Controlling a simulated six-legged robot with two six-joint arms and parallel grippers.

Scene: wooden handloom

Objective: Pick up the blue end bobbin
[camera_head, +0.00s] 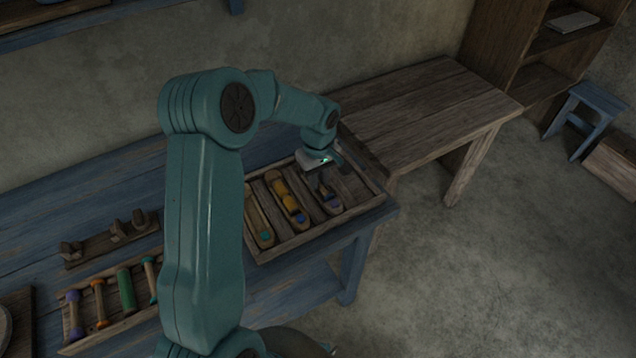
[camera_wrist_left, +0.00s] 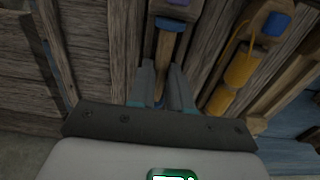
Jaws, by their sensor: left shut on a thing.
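The blue end bobbin (camera_wrist_left: 164,50) is a bare wooden shaft with a blue end (camera_wrist_left: 170,24), seen in the left wrist view. My left gripper (camera_wrist_left: 162,72) is shut on its shaft, one finger on each side. More blue shows low between the fingers. A part with a purple tip lies just beyond the far blue end. In the head view my left gripper (camera_head: 325,181) is low over the right-hand shuttle (camera_head: 333,203) in the wooden tray (camera_head: 290,245); the bobbin is hard to make out there. My right gripper is not in view.
Beside it in the tray lie a shuttle with yellow thread (camera_head: 289,200) and a teal-tipped shuttle (camera_head: 260,225). A second tray (camera_head: 92,342) with several coloured bobbins stands at the lower left of the blue table. A bare wooden table (camera_head: 430,110) stands behind.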

